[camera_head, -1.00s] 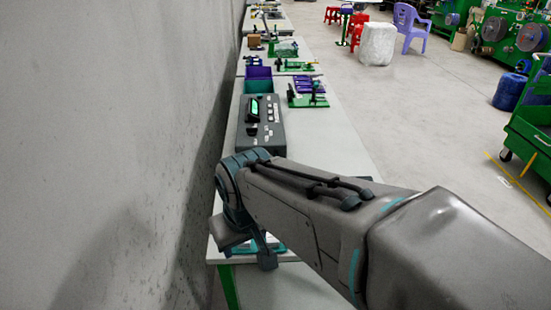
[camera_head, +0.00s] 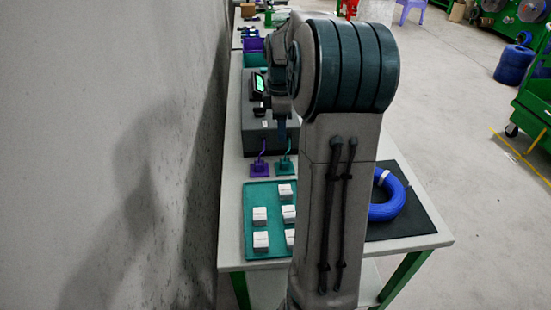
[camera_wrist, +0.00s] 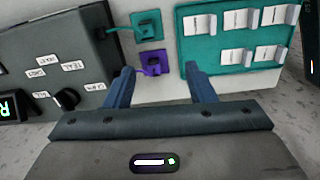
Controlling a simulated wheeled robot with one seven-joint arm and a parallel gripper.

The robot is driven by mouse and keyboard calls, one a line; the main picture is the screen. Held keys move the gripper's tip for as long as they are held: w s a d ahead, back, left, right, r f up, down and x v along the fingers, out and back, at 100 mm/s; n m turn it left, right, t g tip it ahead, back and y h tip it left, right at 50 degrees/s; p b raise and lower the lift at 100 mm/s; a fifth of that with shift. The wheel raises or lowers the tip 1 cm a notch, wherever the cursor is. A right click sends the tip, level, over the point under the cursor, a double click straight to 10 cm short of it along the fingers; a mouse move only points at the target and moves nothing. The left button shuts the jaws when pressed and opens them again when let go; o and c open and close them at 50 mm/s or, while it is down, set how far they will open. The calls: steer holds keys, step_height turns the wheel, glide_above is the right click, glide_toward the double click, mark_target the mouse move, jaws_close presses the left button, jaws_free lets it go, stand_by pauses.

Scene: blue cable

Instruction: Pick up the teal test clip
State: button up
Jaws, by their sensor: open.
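The teal test clip (camera_head: 285,167) stands on the table in front of the dark tester box, to the right of the purple clip (camera_head: 259,169). In the wrist view the teal clip (camera_wrist: 148,25) sits just beyond the purple clip (camera_wrist: 153,63), with a teal lead running to the tester box. My gripper (camera_wrist: 159,68) is open and empty. In the wrist view its fingertips are on either side of the purple clip, and the teal clip is farther ahead. Contact or height cannot be told. In the head view my arm hides most of the gripper.
The tester box (camera_head: 262,140) with a knob and labels stands behind the clips. A teal tray (camera_head: 257,192) with several white blocks is in front. A blue coiled cable (camera_head: 388,207) lies on a black mat (camera_head: 415,213) at right. A wall is on the left.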

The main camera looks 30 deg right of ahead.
mark_target(285, 161)
steer(key=shift+n, duration=0.4)
steer(key=d+f, duration=0.1)
steer(key=f, duration=0.4)
steer(key=w+f, duration=0.1)
steer(key=f, duration=0.4)
steer(key=d+f+b, duration=0.1)
steer(key=f, duration=0.3)
steer(key=shift+w+d+f, duration=0.3)
steer(key=shift+f, duration=0.1)
steer(key=c, duration=1)
